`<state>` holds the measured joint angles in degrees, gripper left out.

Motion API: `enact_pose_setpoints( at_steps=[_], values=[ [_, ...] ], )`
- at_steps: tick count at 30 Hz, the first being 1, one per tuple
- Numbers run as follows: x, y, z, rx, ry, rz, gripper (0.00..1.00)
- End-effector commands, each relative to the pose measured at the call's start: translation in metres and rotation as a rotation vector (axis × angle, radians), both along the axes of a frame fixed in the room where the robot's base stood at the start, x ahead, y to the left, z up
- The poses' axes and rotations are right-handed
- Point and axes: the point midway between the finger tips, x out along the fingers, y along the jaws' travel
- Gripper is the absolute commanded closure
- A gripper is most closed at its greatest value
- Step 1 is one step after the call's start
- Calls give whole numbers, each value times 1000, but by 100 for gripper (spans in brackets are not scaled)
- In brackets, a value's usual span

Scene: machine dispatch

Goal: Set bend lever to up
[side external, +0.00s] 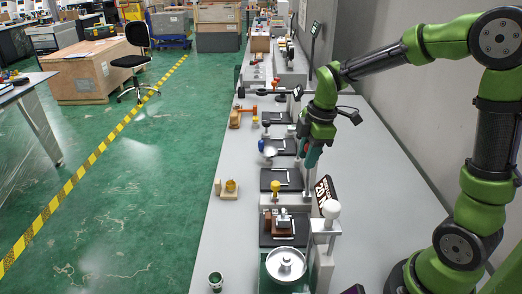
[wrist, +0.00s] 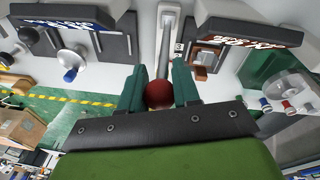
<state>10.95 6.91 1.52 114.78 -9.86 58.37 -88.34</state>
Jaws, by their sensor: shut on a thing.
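A lever with a round red knob (wrist: 158,94) shows in the wrist view, its pale straight arm (wrist: 168,45) running up from the knob to the top edge. My gripper (wrist: 159,90) is shut on the red knob, one green finger on each side of it. In the side external view my gripper (side external: 308,170) points down over the row of stations on the bench, and the red knob is hidden there. I cannot read a label that names this lever.
A dark sign (side external: 326,190) and a white-knobbed post (side external: 331,209) stand close in front of my gripper. A yellow-knobbed part (side external: 275,187) and a blue-handled part (side external: 262,146) sit to its left. A round metal dish (side external: 286,263) is at the near end of the grey bench (side external: 225,250).

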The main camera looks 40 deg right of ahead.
Motion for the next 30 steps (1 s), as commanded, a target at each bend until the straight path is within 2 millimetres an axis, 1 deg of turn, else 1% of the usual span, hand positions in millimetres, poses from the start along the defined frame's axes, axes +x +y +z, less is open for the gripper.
enact_pose_setpoints(
  at_steps=[11, 12, 16, 17, 26, 29, 30],
  values=[
    [-3, -2, -1, -2, 6, -2, 100],
    [-3, -2, -1, -2, 6, -2, 66],
    [-2, -2, -1, -2, 5, -2, 46],
    [-2, -2, -1, -2, 5, -2, 44],
    [-1, -1, 1, -1, 2, -1, 44],
    [-2, -2, 9, -3, -1, 0, 44],
    [-3, -2, 15, -2, -2, 0, 44]
  ],
)
